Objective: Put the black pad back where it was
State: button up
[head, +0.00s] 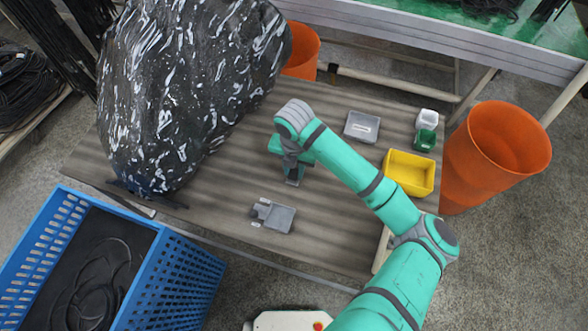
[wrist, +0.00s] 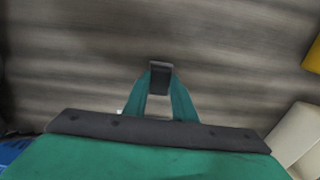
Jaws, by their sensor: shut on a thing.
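My gripper (head: 293,180) is over the middle of the wooden table, pointing down. It is shut on a small dark block, which I take for the black pad (wrist: 160,80). In the wrist view the pad sits between the two green fingertips, with a lighter grey edge at its top. In the head view the pad is small and partly hidden by my gripper. I cannot tell whether it touches the table.
A grey holder (head: 280,218) lies in front on the table (head: 215,205). A labelled grey tray (head: 362,127), yellow bin (head: 409,172), green cup (head: 426,141) and white cup (head: 427,119) stand right. A large black bag (head: 185,90) covers the left. A blue crate (head: 180,285) stands front-left.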

aim_at(294, 173)
jog(key=shift+f, duration=0.35)
jog(key=o, duration=1)
notch_tip(294, 173, up, 12)
jog(key=shift+r, duration=0.2)
dwell(0.3)
